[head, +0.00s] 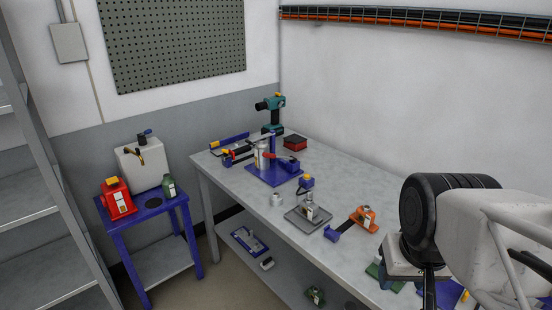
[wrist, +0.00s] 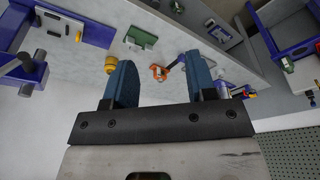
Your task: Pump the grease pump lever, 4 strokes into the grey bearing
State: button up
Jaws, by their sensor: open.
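A blue base plate (head: 262,178) on the workbench carries a pale cylinder (head: 261,156), a blue post (head: 273,150) and a red-tipped lever (head: 276,156). This looks like the grease pump, but its parts are small and I cannot be sure. A small grey ring-like part (head: 276,199) sits in front of the plate; I cannot tell whether it is the grey bearing. My gripper (wrist: 158,62) shows in the wrist view with its two blue fingers apart and nothing between them. It is not clearly visible in the head view.
The workbench (head: 330,165) also holds a teal drill (head: 272,110), a grey tray (head: 308,217) and an orange tool (head: 364,217). A blue side table (head: 150,203) with a red can (head: 117,199) stands at left. My arm covers the bench's right end. The bench's rear right is bare.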

jog(key=shift+w+r, duration=0.1)
jog(key=shift+w, duration=0.05)
jog(key=c, duration=0.4)
jog(key=shift+w+a+r, duration=0.1)
jog(key=shift+w+r, duration=0.25)
jog(key=shift+w, duration=0.15)
grip_shut()
jog(key=w+a+r+n+g+y, duration=0.1)
jog(key=w+a+r, duration=0.25)
jog(key=w, duration=0.95)
jog(key=w+a+r+n+g, duration=0.15)
jog(key=w+r, duration=0.35)
jog(key=w, duration=0.8)
jog(key=w+a+r+n+g+y, duration=0.1)
jog(key=w+a+r+n, duration=0.2)
jog(key=w, duration=1)
jog(key=w+a+f+n+g, duration=0.1)
jog(key=w+a+f, duration=0.3)
jog(key=w, duration=0.8)
jog(key=w+a+f+n+y, duration=0.1)
jog(key=w+a+f, duration=0.4)
jog(key=w, duration=0.6)
jog(key=w+a+f+n+g, duration=0.1)
jog(key=w+a+f, duration=0.4)
jog(key=w, duration=0.7)
jog(key=shift+w+a+n+g+y, duration=0.35)
jog(key=shift+a+y, duration=0.05)
jog(key=shift+a, duration=0.05)
